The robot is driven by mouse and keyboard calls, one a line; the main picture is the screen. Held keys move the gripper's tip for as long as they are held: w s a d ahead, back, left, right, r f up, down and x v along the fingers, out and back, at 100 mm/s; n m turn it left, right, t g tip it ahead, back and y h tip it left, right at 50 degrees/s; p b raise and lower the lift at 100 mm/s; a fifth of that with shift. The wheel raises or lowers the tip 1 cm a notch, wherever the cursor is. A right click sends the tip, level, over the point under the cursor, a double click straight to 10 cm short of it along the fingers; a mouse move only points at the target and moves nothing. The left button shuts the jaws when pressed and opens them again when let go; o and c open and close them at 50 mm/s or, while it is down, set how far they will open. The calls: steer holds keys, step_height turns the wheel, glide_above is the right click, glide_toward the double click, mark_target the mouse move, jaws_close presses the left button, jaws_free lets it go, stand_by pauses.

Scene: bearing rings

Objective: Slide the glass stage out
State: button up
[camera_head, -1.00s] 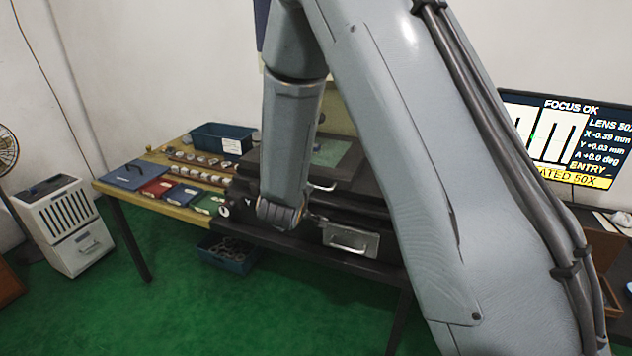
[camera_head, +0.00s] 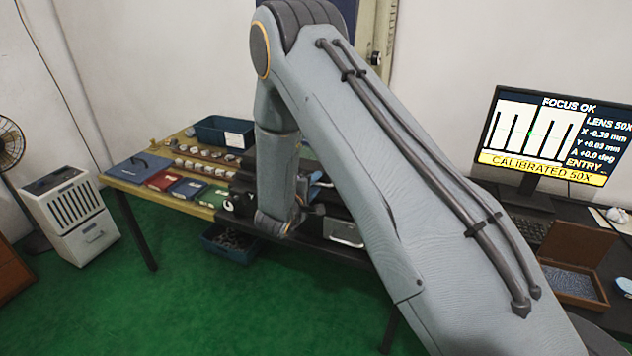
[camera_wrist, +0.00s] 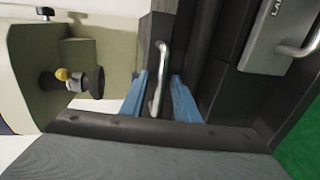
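In the wrist view, the two blue fingers of my gripper (camera_wrist: 162,100) are apart, one on each side of a silver bar handle (camera_wrist: 162,65). Small gaps show between the fingers and the handle. The handle sits on a dark block (camera_wrist: 148,40), which appears to be the stage's front. The glass itself cannot be made out now. In the head view, my arm covers most of the measuring machine and the fingertips are not clear.
A metal lamp drawer (camera_wrist: 275,35) with its own handle is close to the right finger. A beige machine part with a dark knob (camera_wrist: 88,82) is at left. In the head view, a monitor (camera_head: 545,135) and an open wooden box (camera_head: 575,265) stand at right, a blue bin (camera_head: 222,132) at left.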

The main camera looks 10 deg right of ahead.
steer(key=shift+w+d+f, duration=0.1)
steer(key=shift+w+d, duration=0.1)
jaws_close()
steer(key=shift+d, duration=0.1)
